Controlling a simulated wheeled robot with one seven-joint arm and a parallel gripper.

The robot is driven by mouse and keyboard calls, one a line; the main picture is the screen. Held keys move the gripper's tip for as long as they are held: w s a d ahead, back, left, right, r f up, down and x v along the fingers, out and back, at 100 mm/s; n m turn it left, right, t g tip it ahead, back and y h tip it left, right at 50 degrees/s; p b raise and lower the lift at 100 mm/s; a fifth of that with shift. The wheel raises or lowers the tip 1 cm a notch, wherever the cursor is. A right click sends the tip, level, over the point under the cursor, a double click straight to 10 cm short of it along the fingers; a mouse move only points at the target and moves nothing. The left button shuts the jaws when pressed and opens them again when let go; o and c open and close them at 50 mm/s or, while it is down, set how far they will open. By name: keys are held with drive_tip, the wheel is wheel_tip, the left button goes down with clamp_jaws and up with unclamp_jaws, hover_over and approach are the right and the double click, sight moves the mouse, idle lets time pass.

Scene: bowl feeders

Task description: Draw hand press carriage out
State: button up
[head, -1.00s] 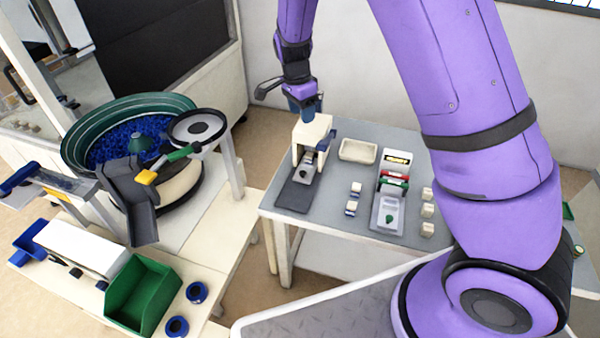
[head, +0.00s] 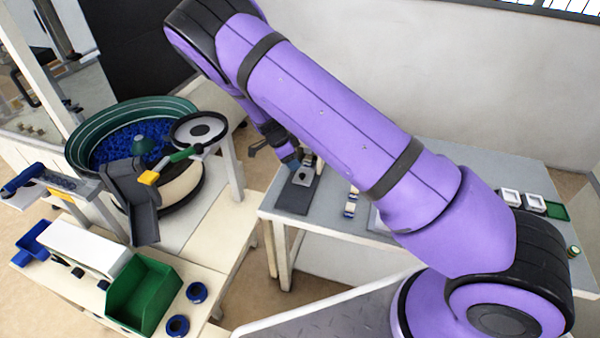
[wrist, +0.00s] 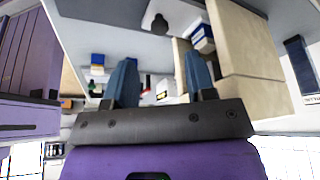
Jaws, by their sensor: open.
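The hand press shows in the head view as a dark base plate (head: 294,198) with a light grey carriage (head: 306,172) on it. My arm hides most of the cream press body; in the wrist view a cream body (wrist: 252,60) fills the right side, close beside my right finger. A black knob (wrist: 160,24) stands out beyond my fingertips in the wrist view; I cannot tell surely if it belongs to the carriage. My gripper (wrist: 160,72) is open with nothing between its blue fingers. In the head view my gripper (head: 291,163) is low, beside the carriage.
Square white trays (head: 510,197) lie at the table's right. A bowl feeder (head: 85,150) with blue parts stands left, with a green bin (head: 140,292) in front. My arm covers the table's middle.

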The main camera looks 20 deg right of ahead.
sight(301, 174)
drive_tip(key=x, duration=0.7)
drive_tip(key=shift+f, duration=0.15)
